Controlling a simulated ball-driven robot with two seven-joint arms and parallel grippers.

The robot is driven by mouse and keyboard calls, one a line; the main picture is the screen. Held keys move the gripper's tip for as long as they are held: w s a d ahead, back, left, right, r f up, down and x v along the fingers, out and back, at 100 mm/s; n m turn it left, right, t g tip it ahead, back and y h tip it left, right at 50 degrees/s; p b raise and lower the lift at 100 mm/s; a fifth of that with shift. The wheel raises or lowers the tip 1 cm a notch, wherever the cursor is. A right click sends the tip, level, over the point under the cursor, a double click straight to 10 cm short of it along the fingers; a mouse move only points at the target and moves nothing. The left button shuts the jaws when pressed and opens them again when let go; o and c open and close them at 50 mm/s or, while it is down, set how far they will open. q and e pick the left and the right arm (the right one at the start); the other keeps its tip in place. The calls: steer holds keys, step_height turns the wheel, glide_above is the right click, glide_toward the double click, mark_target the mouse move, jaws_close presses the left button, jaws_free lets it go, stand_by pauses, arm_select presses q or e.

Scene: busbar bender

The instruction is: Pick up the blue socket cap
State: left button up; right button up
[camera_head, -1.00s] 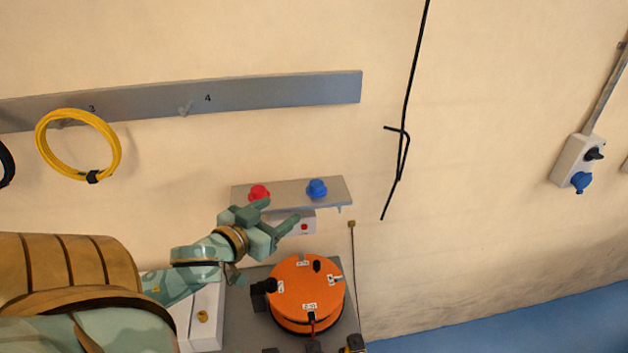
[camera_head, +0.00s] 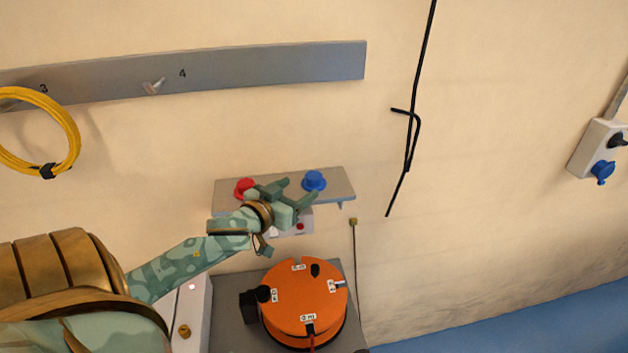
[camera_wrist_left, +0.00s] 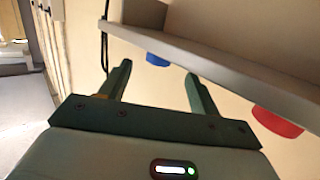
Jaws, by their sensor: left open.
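The blue socket cap (camera_head: 314,181) sits on the right part of a small grey wall shelf (camera_head: 339,184). In the left wrist view a blue piece (camera_wrist_left: 157,60) shows at the shelf's edge, mostly hidden by the shelf. My left gripper (camera_head: 300,191) is open and empty, just in front of the shelf, left of and slightly below the blue cap in the head view. In the left wrist view its two fingers (camera_wrist_left: 158,85) point up toward the shelf, apart from the blue piece. My right gripper is not in view.
A red cap (camera_head: 244,187) sits on the shelf's left part, beside my gripper. An orange round machine (camera_head: 305,305) stands below on a grey surface. A wall socket box (camera_head: 594,148) with a blue cover (camera_head: 602,170) is far right. A black cable (camera_head: 413,120) hangs right of the shelf.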

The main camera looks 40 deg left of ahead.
mark_target(309, 182)
arm_select(q)
steer(key=w, duration=0.3)
steer(key=shift+a+f, duration=0.25)
steer(key=shift+a, duration=0.05)
steer(key=w, duration=0.4)
steer(key=shift+w+f, duration=0.35)
steer(key=shift+w, duration=0.05)
steer(key=shift+s+a, duration=0.1)
steer(key=shift+s, duration=0.05)
steer(key=shift+c, duration=0.2)
steer(key=c, duration=1)
